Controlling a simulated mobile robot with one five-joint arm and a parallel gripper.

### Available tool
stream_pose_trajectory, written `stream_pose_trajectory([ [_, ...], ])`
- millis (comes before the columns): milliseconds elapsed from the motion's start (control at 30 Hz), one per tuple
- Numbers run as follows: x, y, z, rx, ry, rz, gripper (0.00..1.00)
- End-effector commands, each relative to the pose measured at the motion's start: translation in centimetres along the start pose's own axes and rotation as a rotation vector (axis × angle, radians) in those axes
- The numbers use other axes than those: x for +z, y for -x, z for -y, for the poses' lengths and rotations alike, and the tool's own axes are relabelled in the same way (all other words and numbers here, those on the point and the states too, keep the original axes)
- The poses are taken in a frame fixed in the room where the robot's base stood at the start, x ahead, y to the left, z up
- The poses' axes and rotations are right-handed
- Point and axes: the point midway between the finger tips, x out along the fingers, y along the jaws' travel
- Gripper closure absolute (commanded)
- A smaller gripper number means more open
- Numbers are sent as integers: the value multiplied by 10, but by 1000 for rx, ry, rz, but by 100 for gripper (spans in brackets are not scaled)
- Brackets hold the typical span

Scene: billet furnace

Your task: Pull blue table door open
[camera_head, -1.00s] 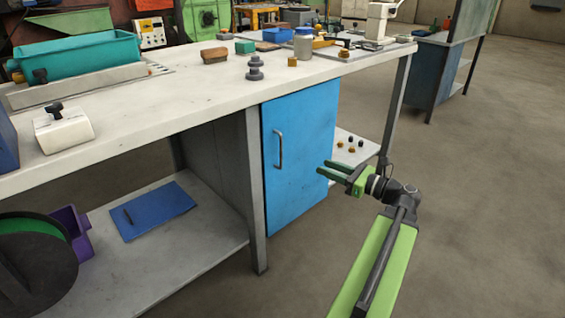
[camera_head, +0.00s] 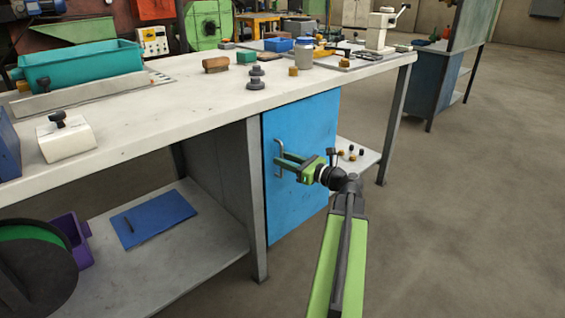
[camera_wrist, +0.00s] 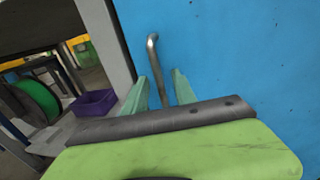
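The blue table door (camera_head: 305,125) is closed under the right part of the workbench. Its vertical metal handle (camera_head: 279,158) is near the door's left edge. In the wrist view the blue door (camera_wrist: 240,60) fills the right side, and the handle (camera_wrist: 154,55) rises between my fingers. My gripper (camera_head: 283,162) is at the handle in the head view. In the wrist view its green fingertips (camera_wrist: 157,82) stand apart, one on each side of the handle's lower part. A gap shows between the fingers and the bar. The handle's lower end is hidden by my gripper.
The workbench top (camera_head: 190,105) lies above the door, with a leg (camera_head: 255,200) just left of it. A lower shelf (camera_head: 190,245) holds a blue folder (camera_head: 153,218), a purple bin (camera_head: 72,240) and a green-and-black reel (camera_head: 35,265). Floor (camera_head: 450,220) to the right is free.

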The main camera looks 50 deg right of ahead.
Motion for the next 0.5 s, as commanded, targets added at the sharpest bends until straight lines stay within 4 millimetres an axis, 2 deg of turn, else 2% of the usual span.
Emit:
stream_pose_trajectory([
  [233,0,0,0,0,0,0,69],
  [467,0,0,0,-1,0,0,99],
  [500,0,0,0,-1,0,0,100],
])
